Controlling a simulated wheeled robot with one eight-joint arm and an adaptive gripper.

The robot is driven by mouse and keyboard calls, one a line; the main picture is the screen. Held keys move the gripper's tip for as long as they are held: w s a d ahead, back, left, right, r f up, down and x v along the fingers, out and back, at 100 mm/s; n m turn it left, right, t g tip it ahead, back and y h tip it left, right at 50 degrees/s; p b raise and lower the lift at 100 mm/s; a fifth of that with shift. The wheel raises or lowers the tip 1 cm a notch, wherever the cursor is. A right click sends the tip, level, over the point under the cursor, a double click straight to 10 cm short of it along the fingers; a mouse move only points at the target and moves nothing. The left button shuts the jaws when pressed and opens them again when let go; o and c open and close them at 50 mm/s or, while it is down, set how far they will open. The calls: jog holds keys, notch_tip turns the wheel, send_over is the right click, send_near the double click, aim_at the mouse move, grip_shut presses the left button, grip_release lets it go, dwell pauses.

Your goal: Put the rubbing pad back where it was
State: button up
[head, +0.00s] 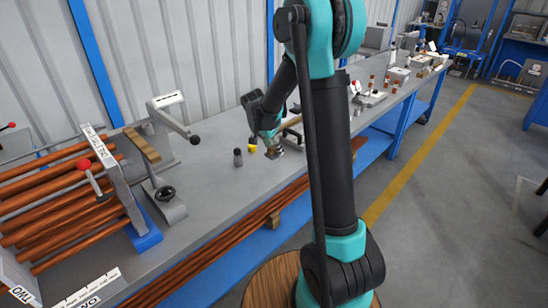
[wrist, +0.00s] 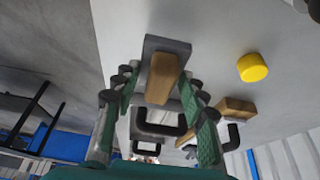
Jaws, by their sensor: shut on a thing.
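The rubbing pad, a wooden grip on a dark grey base, shows in the wrist view (wrist: 164,78) between my fingertips. In the head view it is small and partly hidden below my gripper (head: 271,138), low over the bench. My gripper (wrist: 158,90) is shut on the pad, with its green fingers on either side of the wooden grip. I cannot tell whether the pad's base touches the bench top.
On the grey bench (head: 218,180), a yellow cap (head: 252,148) and a dark small cylinder (head: 238,158) stand left of my gripper. Black clamps (wrist: 232,136) and a wooden block (wrist: 236,107) are close by. A lever tool (head: 170,118) and copper pipes (head: 60,205) are further left.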

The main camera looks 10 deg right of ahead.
aim_at(274, 156)
jog(key=shift+f, duration=2.1)
jog(key=shift+f, duration=0.1)
jog(key=o, duration=1.2)
jog(key=v, duration=1.2)
jog(key=s+d+f+n+y, duration=0.1)
jog(key=s+d+f+n, duration=0.1)
jog(key=s, duration=0.7)
jog(key=s+d+f+n+t+y, duration=0.1)
jog(key=s+d+f+n, duration=0.2)
jog(key=s, duration=0.6)
jog(key=s+d+f+n+y, duration=0.1)
jog(key=s+d+f+n, duration=0.1)
jog(key=s+n, duration=0.3)
jog(key=s+f, duration=0.1)
jog(key=s, duration=0.3)
jog(key=shift+s+d+n+t+y, duration=0.3)
jog(key=shift+s+d+n, duration=0.05)
jog(key=shift+d+n, duration=0.05)
jog(key=shift+r, duration=0.1)
